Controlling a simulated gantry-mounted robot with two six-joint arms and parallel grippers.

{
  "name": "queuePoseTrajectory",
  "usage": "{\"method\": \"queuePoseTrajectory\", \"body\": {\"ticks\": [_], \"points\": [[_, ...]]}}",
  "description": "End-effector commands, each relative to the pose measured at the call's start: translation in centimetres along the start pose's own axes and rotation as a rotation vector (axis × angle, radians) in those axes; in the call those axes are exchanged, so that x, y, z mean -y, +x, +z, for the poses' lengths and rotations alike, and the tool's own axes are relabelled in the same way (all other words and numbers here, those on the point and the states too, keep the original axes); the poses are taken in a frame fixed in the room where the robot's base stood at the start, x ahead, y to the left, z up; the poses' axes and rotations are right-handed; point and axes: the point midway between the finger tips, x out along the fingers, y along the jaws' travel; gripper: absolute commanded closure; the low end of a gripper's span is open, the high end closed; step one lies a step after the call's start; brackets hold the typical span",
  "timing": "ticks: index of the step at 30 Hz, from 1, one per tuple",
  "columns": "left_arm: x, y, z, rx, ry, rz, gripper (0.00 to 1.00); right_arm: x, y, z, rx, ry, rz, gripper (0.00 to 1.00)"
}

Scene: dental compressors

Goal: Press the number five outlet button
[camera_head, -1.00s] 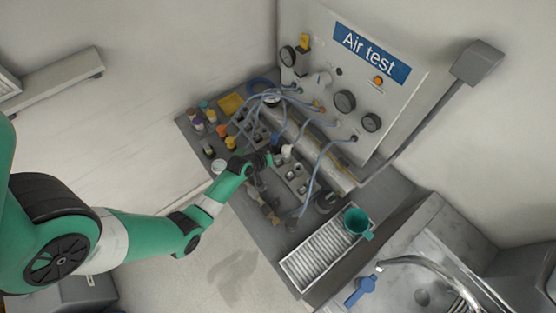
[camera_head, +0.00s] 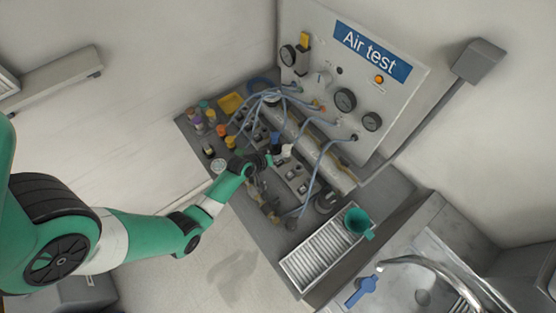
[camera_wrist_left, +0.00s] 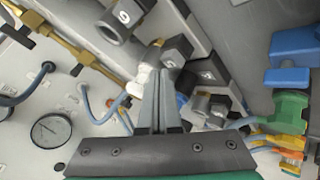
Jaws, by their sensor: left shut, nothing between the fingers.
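In the left wrist view, several outlet blocks with dark caps and white number labels stand in a row. One label (camera_wrist_left: 123,15) at the top looks like a six. Another, on a cap (camera_wrist_left: 208,73) right of the fingers, looks like a five, but it is small and tilted. A dark cap (camera_wrist_left: 178,50) sits just beyond the fingertips. My left gripper (camera_wrist_left: 159,72) is shut and empty, its fingertips close to these caps; contact cannot be told. In the head view my left gripper (camera_head: 266,160) is over the outlet row (camera_head: 292,178). My right gripper is not in view.
Blue hoses (camera_head: 318,165) run from the outlets to the Air test panel (camera_head: 370,50). Jars and coloured parts (camera_head: 205,120) crowd the bench's left end. A slatted tray (camera_head: 325,245) with a green cup (camera_head: 357,222) stands toward the sink.

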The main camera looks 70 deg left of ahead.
Motion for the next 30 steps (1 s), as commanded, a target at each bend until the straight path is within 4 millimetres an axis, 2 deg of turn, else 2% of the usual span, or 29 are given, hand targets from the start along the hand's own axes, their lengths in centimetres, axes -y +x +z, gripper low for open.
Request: {"method": "queuePoseTrajectory", "body": {"ticks": [30], "points": [[0.48, 0.67, 0.49, 0.0, 0.0, 0.0, 1.0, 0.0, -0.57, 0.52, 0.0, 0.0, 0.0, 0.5]]}}
